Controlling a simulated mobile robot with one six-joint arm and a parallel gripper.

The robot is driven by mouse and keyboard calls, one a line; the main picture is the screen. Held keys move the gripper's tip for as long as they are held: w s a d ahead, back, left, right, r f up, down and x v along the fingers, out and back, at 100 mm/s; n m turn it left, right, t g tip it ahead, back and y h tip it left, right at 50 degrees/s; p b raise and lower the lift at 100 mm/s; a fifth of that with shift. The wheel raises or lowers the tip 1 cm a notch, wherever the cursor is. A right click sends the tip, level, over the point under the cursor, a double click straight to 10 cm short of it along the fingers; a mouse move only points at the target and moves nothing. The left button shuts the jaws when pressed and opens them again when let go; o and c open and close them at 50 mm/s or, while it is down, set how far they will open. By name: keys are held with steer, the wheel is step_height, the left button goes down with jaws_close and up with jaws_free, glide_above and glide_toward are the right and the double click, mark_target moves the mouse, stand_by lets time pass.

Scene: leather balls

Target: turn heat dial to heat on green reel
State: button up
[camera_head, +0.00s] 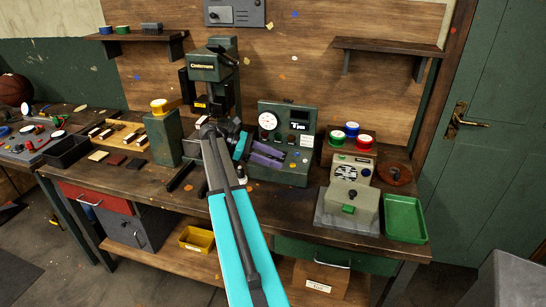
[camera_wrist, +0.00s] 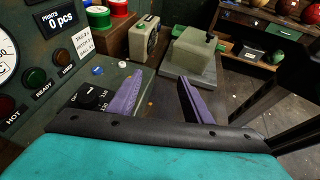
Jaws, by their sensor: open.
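My gripper (camera_head: 268,156) is open and empty in front of the green-grey control box (camera_head: 283,178). In the wrist view its two purple fingers (camera_wrist: 157,98) stand well apart. A black dial plate with white marks (camera_wrist: 94,97) lies on the box beside the left finger, which partly covers it; I take this for the heat dial. I cannot tell its setting or whether the finger touches it. In the head view the gripper hides it. A green reel (camera_head: 337,138) sits at the right beside a blue reel (camera_head: 352,129) and a red reel (camera_head: 364,142).
The box carries a round gauge (camera_head: 268,121) and lamps, with HOT and READY labels in the wrist view. A dark press (camera_head: 212,80) stands left of the box.

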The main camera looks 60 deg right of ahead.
steer(key=shift+s+a+r+b, duration=0.1)
steer(key=shift+s+a+b, duration=0.05)
steer(key=shift+s+a, duration=0.45)
steer(key=shift+s+a+r+b, duration=0.15)
steer(key=shift+s+a, duration=0.25)
steer(key=shift+a, duration=0.3)
